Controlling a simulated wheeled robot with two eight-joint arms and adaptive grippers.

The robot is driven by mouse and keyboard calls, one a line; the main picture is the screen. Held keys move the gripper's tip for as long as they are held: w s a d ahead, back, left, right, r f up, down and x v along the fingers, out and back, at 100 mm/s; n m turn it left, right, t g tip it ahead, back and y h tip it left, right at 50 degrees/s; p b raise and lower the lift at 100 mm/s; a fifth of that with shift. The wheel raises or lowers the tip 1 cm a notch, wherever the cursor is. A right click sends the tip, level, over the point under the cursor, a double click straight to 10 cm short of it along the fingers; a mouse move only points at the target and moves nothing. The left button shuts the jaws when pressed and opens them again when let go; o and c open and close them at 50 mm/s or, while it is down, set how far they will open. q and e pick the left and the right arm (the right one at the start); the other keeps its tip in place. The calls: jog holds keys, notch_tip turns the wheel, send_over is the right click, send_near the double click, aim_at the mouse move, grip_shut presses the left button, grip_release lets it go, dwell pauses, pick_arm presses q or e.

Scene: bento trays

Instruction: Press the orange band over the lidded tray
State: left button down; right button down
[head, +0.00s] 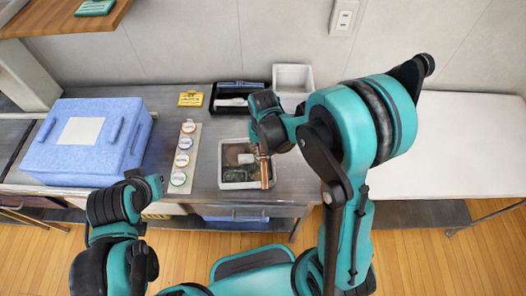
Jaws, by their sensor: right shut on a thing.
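The tray (224,184) sits near the front of the metal counter, with food visible inside it. A clear lid cannot be made out for certain. My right gripper (263,153) is over the tray's right side, shut on the narrow orange-brown band (264,172), which hangs down in front of that side. Whether the band touches the tray cannot be told. The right gripper and band hide part of the tray's right edge. My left gripper (151,187) is at the counter's front edge, left of the tray and away from it; its fingers are not clear.
A blue cooler box (80,160) stands at the left. A strip with several round pieces (182,158) lies left of the tray. Behind are a black tray (215,102), a white bin (293,76) and a yellow sign (191,98). The white surface (460,145) at right is clear.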

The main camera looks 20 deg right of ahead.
jog(key=shift+f, duration=0.15)
dwell(0.5)
jog(key=c, duration=1.4)
grip_release()
jog(key=shift+o, duration=0.4)
jog(key=o, duration=0.5)
jog(key=shift+r+p, duration=2.8)
jog(key=shift+r, duration=1.3)
